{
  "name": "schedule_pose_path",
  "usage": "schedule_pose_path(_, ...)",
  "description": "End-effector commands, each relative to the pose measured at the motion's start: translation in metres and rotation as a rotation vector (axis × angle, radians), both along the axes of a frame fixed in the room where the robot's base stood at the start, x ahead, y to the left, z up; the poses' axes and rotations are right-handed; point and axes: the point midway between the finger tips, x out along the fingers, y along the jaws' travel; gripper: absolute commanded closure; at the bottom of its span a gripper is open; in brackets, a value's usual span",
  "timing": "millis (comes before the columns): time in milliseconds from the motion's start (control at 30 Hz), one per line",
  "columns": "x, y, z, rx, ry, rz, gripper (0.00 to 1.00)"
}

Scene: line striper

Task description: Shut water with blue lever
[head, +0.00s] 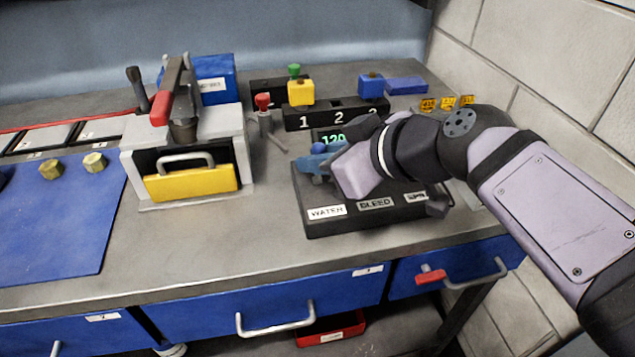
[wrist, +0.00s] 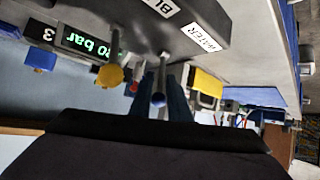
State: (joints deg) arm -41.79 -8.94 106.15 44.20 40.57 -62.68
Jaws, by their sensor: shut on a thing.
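The black valve box (head: 320,222) stands on the bench with WATER, BLEED and a third, partly hidden label along its front. My gripper (head: 318,163) is over the WATER end, shut on the blue lever (head: 319,148), whose round blue knob shows just above the fingers. In the wrist view my gripper (wrist: 168,98) closes around the lever's knob end, and the lever's metal rod runs up to the box near the WATER label (wrist: 202,38). A yellow knob (wrist: 112,75) on another lever is beside it. My wrist hides most of the box's top in the head view.
Behind the box are a green display (head: 333,138) and a numbered rack (head: 335,115) with yellow and blue blocks. A grey press with a yellow-fronted drawer (head: 192,183) stands left. A red-topped tap (head: 263,102) is between them. The bench front is clear.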

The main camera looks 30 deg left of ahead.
Motion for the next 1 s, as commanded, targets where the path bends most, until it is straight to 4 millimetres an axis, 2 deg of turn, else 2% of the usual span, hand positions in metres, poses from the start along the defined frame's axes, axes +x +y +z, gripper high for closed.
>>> schedule_pose_path(33, -0.001, -0.001, -0.009, 0.021, -0.020, -0.001, 1.00)
schedule_pose_path(1000, -0.012, -0.013, -0.008, 0.257, -0.257, 0.000, 1.00)
